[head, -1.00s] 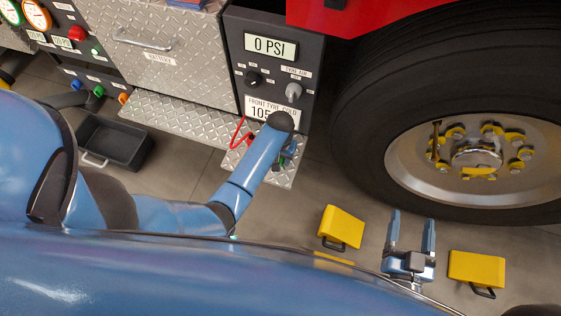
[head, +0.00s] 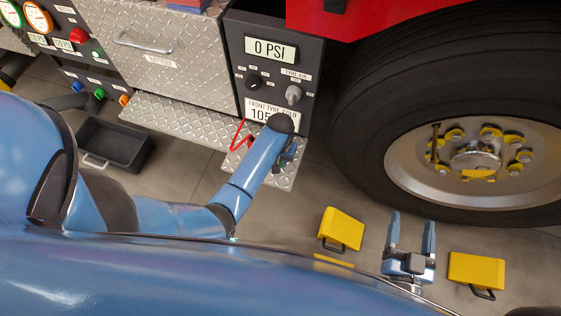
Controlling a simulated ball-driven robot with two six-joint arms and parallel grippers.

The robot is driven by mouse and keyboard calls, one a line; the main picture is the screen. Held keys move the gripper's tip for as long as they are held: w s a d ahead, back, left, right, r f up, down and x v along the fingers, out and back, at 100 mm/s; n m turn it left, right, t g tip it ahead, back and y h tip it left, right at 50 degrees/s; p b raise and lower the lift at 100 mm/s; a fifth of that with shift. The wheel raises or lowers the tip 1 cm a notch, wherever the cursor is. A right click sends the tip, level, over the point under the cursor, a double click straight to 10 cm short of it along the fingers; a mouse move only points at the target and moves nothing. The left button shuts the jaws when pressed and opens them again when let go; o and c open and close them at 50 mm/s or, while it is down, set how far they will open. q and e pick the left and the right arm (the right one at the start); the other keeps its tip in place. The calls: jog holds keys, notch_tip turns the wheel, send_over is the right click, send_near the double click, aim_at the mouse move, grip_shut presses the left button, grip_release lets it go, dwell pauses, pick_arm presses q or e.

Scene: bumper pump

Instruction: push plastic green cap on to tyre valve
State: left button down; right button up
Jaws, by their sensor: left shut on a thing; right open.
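The big tyre (head: 365,120) with its silver wheel hub (head: 410,165) fills the right side of the head view. A short dark stem, possibly the tyre valve (head: 435,135), shows on the upper left of the hub. My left gripper (head: 288,158) is over the diamond-plate step, mostly hidden behind its own forearm. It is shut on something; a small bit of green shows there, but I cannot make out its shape. My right gripper (head: 411,230) is open and empty, fingers pointing up towards the tyre, between two yellow blocks and apart from the wheel.
A control panel (head: 307,75) reads 0 PSI. Yellow chocks (head: 341,228) (head: 476,268) lie on the floor either side of my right gripper. A black tray (head: 125,142) sits at left.

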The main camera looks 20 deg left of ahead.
pick_arm(q)
jog(key=shift+r+p, duration=2.75)
